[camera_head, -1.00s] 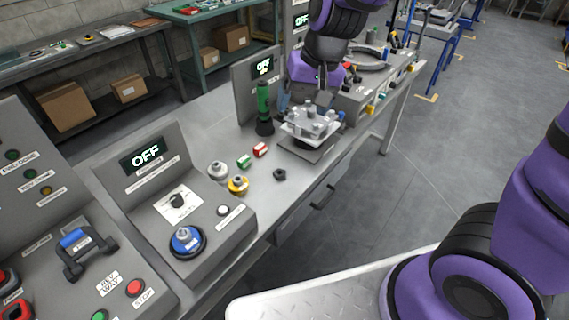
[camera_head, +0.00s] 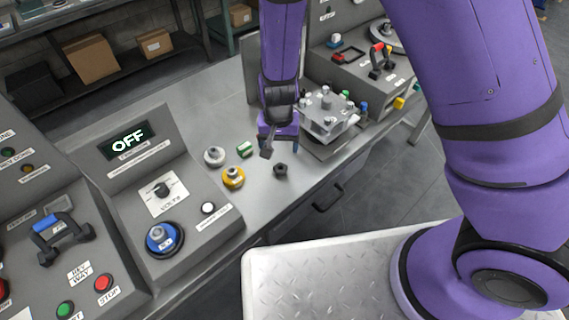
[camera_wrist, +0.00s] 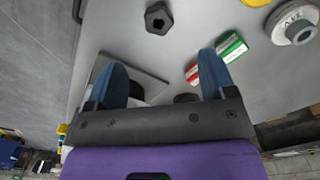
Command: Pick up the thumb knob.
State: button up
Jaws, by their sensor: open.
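The thumb knob looks to be the small black, lobed piece with a hole in its top (camera_head: 281,170). It lies loose on the grey bench near the front edge. It also shows at the top of the wrist view (camera_wrist: 158,18), beyond my fingertips. My gripper (camera_head: 266,150) hangs just left of and behind the knob in the head view. In the wrist view its two blue fingers (camera_wrist: 163,75) are spread apart with nothing between them. It does not visibly touch the knob.
Near the knob are a yellow-ringed part (camera_head: 233,177), a grey round part (camera_head: 214,156), a green block (camera_head: 244,149) and a red block (camera_wrist: 193,72). The OFF panel (camera_head: 160,190) stands left.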

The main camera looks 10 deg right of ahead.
aim_at(280, 167)
notch_tip(280, 167, down, 11)
jog(key=shift+d+r, duration=0.1)
jog(key=shift+r, duration=0.1)
dwell(0.5)
jog(key=c, duration=0.9)
